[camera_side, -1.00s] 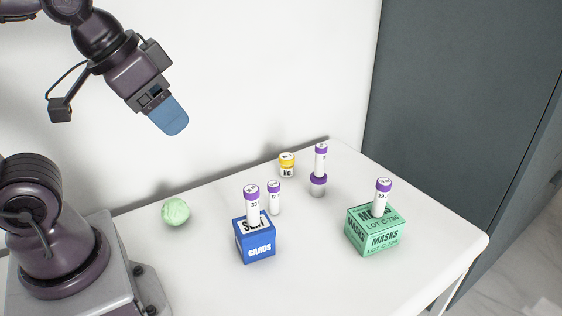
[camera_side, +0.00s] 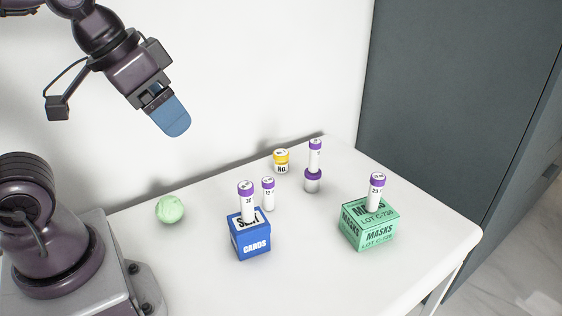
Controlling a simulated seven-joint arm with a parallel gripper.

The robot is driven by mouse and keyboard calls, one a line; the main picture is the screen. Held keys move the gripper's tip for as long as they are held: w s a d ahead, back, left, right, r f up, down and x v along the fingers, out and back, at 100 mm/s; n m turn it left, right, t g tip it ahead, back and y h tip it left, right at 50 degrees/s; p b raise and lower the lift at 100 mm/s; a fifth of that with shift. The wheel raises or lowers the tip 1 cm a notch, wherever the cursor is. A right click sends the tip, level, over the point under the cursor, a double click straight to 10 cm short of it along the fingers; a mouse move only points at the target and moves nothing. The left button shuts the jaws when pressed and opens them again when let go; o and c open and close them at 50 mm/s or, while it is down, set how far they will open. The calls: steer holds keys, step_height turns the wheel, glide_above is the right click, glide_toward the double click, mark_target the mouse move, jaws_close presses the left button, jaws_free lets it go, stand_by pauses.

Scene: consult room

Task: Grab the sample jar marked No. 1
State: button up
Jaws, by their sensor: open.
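A small jar with a yellow lid (camera_side: 281,161) stands upright at the back of the white table. Its label reads "No.", but the digit is not legible. A second squat jar with a purple lid (camera_side: 312,184) stands to its right, with a purple-capped tube (camera_side: 315,156) upright on top; no number shows clearly on this jar. My gripper (camera_side: 174,118) is high in the air at upper left, well apart from both jars. Its blue fingers point down and right, seen side-on, so one hides the other. It is open and holds nothing visible.
A green masks box (camera_side: 370,227) carries a tube (camera_side: 376,192). A pale green ball (camera_side: 170,209) lies at left. The table's front middle is clear.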

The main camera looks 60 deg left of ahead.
mark_target(287, 152)
steer(key=w+d+f+n+g+h, duration=0.1)
steer(key=w+d+f+n+h, duration=0.15)
steer(key=w, duration=0.25)
steer(key=w+d+f+n+g+h, duration=0.2)
steer(key=w+f+n+h, duration=0.1)
steer(key=w+n+h, duration=0.15)
steer(key=w+a+f+n+t+h, duration=0.2)
steer(key=w+n+t, duration=0.15)
steer(key=w, duration=0.25)
steer(key=w+a+f+n+t+h, duration=0.2)
steer(key=w+n, duration=0.2)
steer(key=w, duration=0.2)
steer(key=w+a+f+n+t+y, duration=0.3)
steer(key=a+f+n+t+y, duration=0.3)
steer(key=a+n, duration=0.45)
steer(key=w+a+f+n+t+y, duration=0.45)
steer(key=a+f+n, duration=0.35)
steer(key=a+n, duration=0.25)
steer(key=shift+y, duration=0.95)
steer(key=f, duration=0.5)
steer(key=s+f, duration=0.1)
steer(key=f, duration=0.2)
steer(key=shift+a+f, duration=0.25)
steer(key=shift+a, duration=0.15)
steer(key=shift+w+r, duration=0.1)
steer(key=shift+w, duration=1)
steer(key=shift+w+a, duration=0.2)
steer(key=shift+w, duration=2.55)
steer(key=c, duration=1)
steer(key=shift+r, duration=0.1)
